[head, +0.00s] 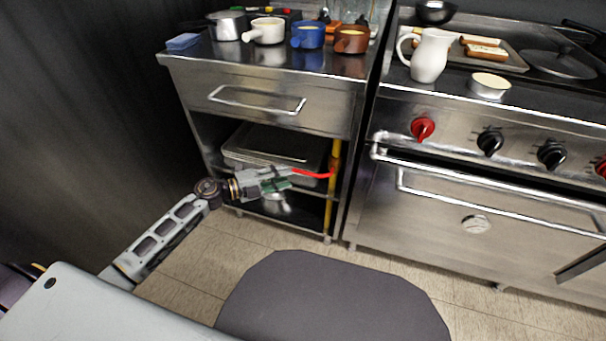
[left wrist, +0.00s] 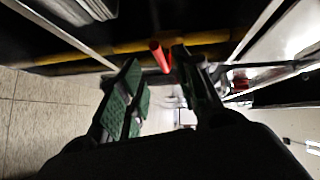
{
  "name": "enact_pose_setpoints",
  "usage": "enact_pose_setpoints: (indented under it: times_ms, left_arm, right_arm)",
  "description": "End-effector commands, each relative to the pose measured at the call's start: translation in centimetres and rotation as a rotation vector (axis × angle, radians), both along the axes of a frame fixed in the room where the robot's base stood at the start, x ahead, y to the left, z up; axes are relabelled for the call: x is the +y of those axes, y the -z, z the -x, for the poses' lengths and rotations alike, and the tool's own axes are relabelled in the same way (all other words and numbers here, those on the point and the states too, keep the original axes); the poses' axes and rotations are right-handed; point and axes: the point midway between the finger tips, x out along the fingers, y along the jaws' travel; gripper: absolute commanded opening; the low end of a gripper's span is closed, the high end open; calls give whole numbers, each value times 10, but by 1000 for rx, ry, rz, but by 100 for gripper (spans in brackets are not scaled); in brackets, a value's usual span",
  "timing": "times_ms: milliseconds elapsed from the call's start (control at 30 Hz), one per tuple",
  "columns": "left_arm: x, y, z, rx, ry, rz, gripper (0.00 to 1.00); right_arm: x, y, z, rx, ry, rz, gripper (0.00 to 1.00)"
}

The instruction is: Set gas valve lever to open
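The red valve lever (head: 313,174) juts out to the left from a yellow vertical gas pipe (head: 331,205) in the open lower part of the steel cabinet. It lies close to level, across the pipe. My left gripper (head: 284,179) is at the lever's free end. In the left wrist view, the fingers (left wrist: 157,66) stand apart, with green pads on the left one. The red lever (left wrist: 160,56) shows in the gap near the fingertips, in front of the yellow pipe (left wrist: 205,38). I cannot tell whether a finger touches it. My right gripper is out of view.
A covered metal pan (head: 260,142) sits on the cabinet shelf behind my gripper. The cabinet drawer (head: 265,98) is shut above. The stove (head: 440,215) with red and black knobs stands to the right. Pots and a white pitcher (head: 430,58) stand on top.

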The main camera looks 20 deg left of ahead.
Motion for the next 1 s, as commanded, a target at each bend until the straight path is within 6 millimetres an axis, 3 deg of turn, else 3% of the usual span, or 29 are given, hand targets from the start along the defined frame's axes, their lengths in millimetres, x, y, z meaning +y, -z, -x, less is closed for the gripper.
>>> enact_pose_setpoints:
  times_ms: [1000]
  left_arm:
    - [-56,11,-51,1,1,-1,34]
  right_arm:
    - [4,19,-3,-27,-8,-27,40]
